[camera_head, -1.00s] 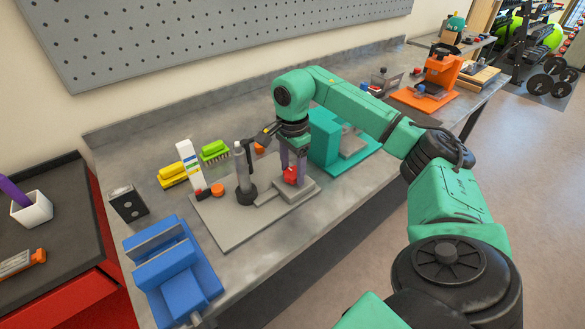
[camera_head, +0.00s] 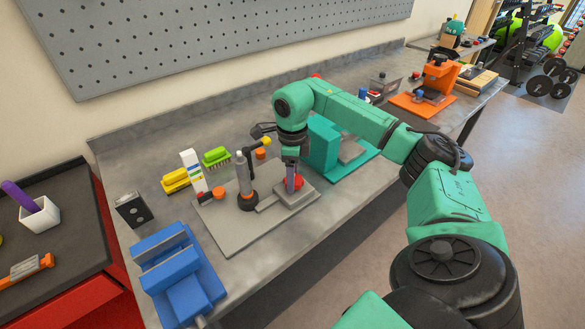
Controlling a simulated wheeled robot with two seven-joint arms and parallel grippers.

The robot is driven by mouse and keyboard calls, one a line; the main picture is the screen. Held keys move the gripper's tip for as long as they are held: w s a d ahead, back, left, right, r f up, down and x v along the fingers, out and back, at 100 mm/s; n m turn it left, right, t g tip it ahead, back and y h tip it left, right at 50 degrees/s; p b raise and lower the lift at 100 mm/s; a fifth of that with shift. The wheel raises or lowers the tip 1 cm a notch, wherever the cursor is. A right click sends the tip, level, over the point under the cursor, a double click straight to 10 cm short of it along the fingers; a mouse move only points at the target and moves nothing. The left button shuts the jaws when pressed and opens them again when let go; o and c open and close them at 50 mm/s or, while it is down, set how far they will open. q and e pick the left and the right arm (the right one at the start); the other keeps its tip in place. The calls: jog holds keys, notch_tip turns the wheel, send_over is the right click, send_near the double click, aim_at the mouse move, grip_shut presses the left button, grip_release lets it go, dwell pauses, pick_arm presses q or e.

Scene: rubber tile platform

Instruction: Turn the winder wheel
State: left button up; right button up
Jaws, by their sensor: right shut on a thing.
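A grey plate (camera_head: 228,222) lies on the bench. On it stand an upright grey post (camera_head: 243,172) with a dark collar (camera_head: 248,200) and, to the right, a low grey block (camera_head: 282,200). A red round part (camera_head: 298,183) shows on this block, partly hidden by my fingers. I cannot tell whether it is the winder wheel or its knob. My right gripper (camera_head: 291,180) points down from above and is shut on the red part. My left gripper is not in view.
A blue vise (camera_head: 175,268) stands at the front left. A teal device (camera_head: 322,145) is close right of my gripper. An orange press (camera_head: 437,80) stands farther right.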

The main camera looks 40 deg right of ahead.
jog(key=m, duration=0.3)
jog(key=shift+w+r+m+p, duration=0.1)
jog(key=shift+r+m+p, duration=0.05)
jog(key=shift+m+p, duration=0.25)
jog(key=m, duration=0.3)
jog(key=shift+d+m, duration=0.15)
jog(key=shift+m, duration=0.15)
jog(key=m+p, duration=0.1)
jog(key=m, duration=0.2)
jog(key=shift+m, duration=0.3)
jog(key=shift+d+m, duration=0.1)
jog(key=shift+m, duration=1.6)
jog(key=o, duration=1.4)
